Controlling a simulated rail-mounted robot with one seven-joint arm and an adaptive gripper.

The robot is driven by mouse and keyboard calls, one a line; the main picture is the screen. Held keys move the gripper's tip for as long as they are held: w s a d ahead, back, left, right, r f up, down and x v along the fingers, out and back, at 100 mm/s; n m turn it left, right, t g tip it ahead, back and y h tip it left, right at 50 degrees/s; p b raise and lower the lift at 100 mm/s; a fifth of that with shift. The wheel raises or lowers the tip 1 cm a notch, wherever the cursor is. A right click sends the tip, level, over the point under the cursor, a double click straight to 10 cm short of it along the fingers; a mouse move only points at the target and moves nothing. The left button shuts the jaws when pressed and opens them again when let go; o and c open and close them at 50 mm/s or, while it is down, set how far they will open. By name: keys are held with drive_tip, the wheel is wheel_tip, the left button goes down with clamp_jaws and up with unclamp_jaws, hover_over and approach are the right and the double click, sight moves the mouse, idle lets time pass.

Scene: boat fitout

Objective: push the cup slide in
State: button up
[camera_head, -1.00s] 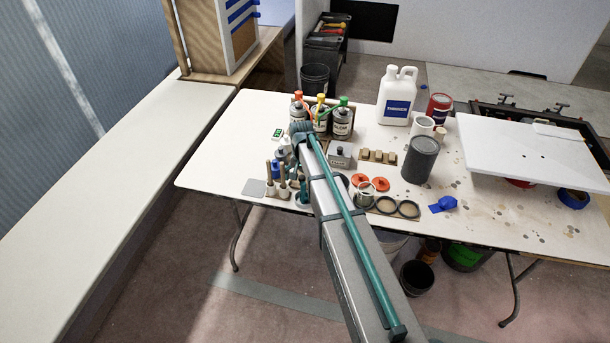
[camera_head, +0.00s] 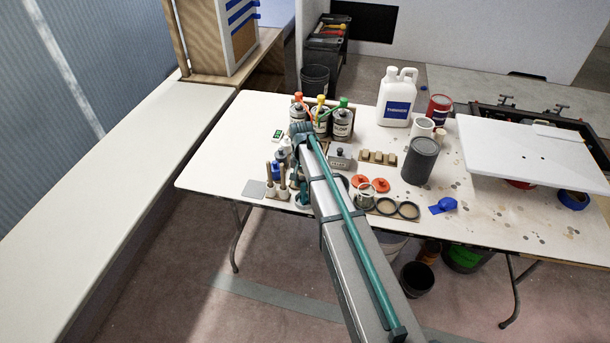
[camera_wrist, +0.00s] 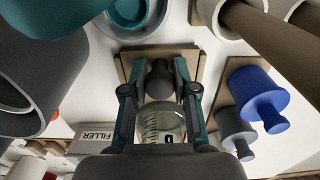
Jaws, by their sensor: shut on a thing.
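My gripper (camera_wrist: 160,72) shows in the wrist view, its teal fingers on both sides of a dark round knob (camera_wrist: 159,85), on which it appears shut. A tan block or tray (camera_wrist: 134,57) lies behind the knob. A clear cup with scale marks (camera_wrist: 161,126) shows between the fingers, nearer the palm; I cannot tell if it is touched. How far the slide is in cannot be made out. In the head view my arm hides the gripper and what it holds.
Close by in the wrist view are a blue knobbed piece (camera_wrist: 258,98), a dark cylinder (camera_wrist: 25,80) and a FILLER box (camera_wrist: 93,139). In the head view several bottles (camera_head: 343,123) stand behind the arm, a grey can (camera_head: 420,160) right of it. The left bench (camera_head: 110,190) is clear.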

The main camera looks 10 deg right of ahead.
drive_tip(key=shift+w+d, duration=0.9)
drive_tip(key=shift+w, duration=0.95)
drive_tip(key=shift+w+d, duration=0.95)
drive_tip(key=shift+w, duration=0.9)
drive_tip(key=shift+w+d, duration=0.9)
drive_tip(key=shift+w, duration=0.95)
drive_tip(key=o, duration=0.4)
drive_tip(key=shift+w, duration=0.15)
drive_tip(key=o, duration=1.4)
drive_tip(key=shift+c, duration=0.2)
drive_tip(key=shift+r, duration=0.1)
drive_tip(key=shift+r+p, duration=1.6)
drive_tip(key=shift+r, duration=1.85)
